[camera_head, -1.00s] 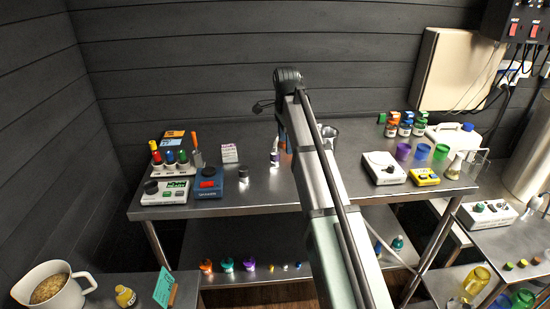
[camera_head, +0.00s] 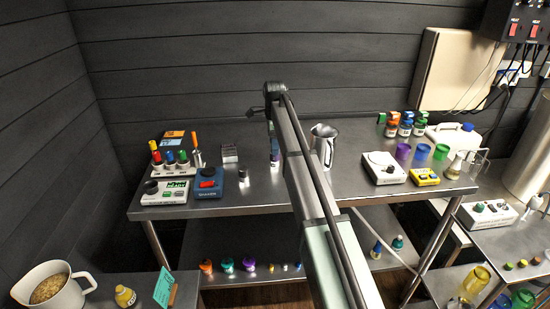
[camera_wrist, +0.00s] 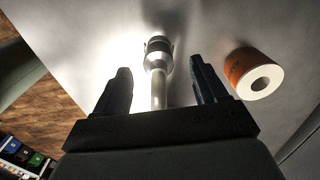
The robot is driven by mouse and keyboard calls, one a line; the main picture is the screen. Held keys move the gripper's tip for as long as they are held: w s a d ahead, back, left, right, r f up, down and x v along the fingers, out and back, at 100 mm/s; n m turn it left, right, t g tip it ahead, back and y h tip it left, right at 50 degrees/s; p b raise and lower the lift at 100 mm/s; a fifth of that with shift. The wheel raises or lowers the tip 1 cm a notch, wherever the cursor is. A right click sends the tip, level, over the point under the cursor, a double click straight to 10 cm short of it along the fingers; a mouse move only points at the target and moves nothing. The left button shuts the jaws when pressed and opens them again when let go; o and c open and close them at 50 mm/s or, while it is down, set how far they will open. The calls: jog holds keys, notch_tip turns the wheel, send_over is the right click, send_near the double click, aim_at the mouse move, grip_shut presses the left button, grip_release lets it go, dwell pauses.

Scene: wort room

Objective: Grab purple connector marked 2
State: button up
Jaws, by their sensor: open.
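A purple connector (camera_head: 249,264) stands on the lower shelf, right of a teal one (camera_head: 227,264) and an orange one (camera_head: 206,265); any number on it is too small to read. In the wrist view my gripper (camera_wrist: 160,65) is open, its two dark fingers apart. A silver metal piece with a thin stem (camera_wrist: 158,55) shows between the fingers; I cannot tell whether it lies within their reach. An orange cylinder with a white holed end (camera_wrist: 253,73) is right of the fingers. No purple connector shows there. In the head view my arm hides the fingers.
The steel table (camera_head: 250,195) carries a blue device (camera_head: 208,183), a white device (camera_head: 384,168), a steel pitcher (camera_head: 323,143) and a small grey box (camera_head: 229,153). Small pieces and bottles (camera_head: 397,243) stand on the lower shelf. A white jug (camera_head: 50,286) is at lower left.

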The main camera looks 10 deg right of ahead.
aim_at(275, 158)
jog(key=shift+s+f, duration=0.15)
jog(key=shift+f, duration=3.15)
jog(key=c, duration=1.2)
